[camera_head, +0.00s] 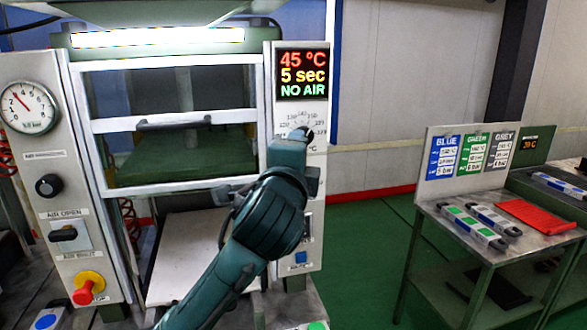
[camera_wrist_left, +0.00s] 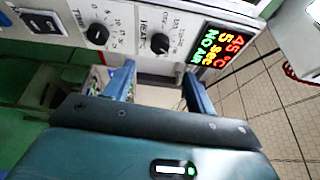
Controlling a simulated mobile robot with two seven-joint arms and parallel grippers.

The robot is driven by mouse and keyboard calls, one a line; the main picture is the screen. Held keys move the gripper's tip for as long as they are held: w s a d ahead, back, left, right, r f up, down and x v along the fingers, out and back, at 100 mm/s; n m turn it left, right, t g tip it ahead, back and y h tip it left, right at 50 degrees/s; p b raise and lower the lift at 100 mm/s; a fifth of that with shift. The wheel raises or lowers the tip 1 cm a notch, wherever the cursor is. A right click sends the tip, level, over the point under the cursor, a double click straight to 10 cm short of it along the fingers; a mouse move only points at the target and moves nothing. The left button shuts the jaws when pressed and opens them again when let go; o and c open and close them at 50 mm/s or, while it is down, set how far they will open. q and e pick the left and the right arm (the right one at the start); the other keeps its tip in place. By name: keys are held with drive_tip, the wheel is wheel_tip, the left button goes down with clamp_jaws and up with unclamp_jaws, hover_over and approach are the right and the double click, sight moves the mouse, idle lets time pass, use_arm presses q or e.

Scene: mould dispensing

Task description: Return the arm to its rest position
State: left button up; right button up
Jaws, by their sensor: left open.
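My left arm (camera_head: 262,225) rises from the bottom of the head view to the right-hand panel of the machine (camera_head: 318,190). Its hand end is at the panel, just below the display, and hides part of the temperature dial (camera_head: 303,122). In the left wrist view my left gripper (camera_wrist_left: 158,78) is open, its two fingers apart with nothing seen held between them. The heat knob (camera_wrist_left: 160,43) and the timer knob (camera_wrist_left: 97,34) lie beyond the fingers; the heat knob appears apart from them. My right gripper is not in view.
The display (camera_head: 302,75) reads 45 °C, 5 sec, NO AIR. The left panel carries a gauge (camera_head: 28,107), switches and a red-yellow button (camera_head: 88,288). A side table (camera_head: 480,245) at right holds coloured bars and a red plate (camera_head: 537,215). Green floor lies between.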

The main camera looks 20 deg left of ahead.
use_arm(q)
drive_tip(key=shift+s+d, duration=0.2)
drive_tip(key=shift+s, duration=0.8)
